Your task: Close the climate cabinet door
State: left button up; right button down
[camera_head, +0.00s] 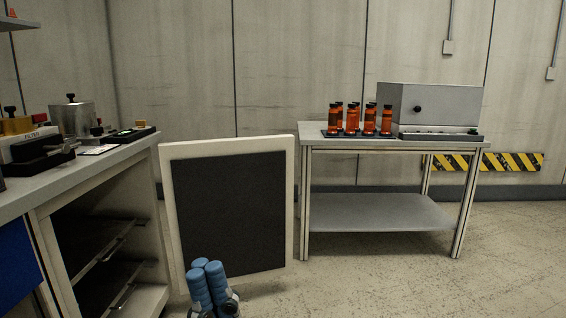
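The climate cabinet (152,235) stands at the left under the counter, its front open and its inner shelves (118,245) showing. Its door (290,200), a pale frame around a dark panel (230,205), stands wide open to the right of the opening. My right gripper (207,270), with blue parts pointing up, shows at the bottom in front of the door's lower left part. I cannot tell whether it touches the door or how far its fingers are apart. My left gripper is out of view.
The counter (100,165) above the cabinet carries several devices. A metal table (350,143) right of the door holds several orange bottles (352,120) and a grey box device (440,105). The floor (390,290) in front of the table is clear.

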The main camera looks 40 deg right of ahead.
aim_at(229, 202)
jog(key=i+l, duration=0.1)
jog(key=l, duration=0.8)
jog(key=i+l, duration=0.15)
jog(key=l, duration=0.3)
jog(key=i+l+z, duration=0.1)
jog(key=l, duration=0.35)
jog(key=i+l, duration=0.1)
jog(key=l, duration=0.35)
jog(key=i+l, duration=0.1)
jog(key=l, duration=0.35)
jog(key=i+l, duration=0.1)
jog(key=l, duration=0.35)
jog(key=i+l, duration=0.25)
jog(key=l, duration=0.25)
jog(key=i+l+z, duration=0.1)
jog(key=i+l, duration=0.2)
jog(key=l, duration=0.15)
jog(key=i+l, duration=0.25)
jog(key=l, duration=0.2)
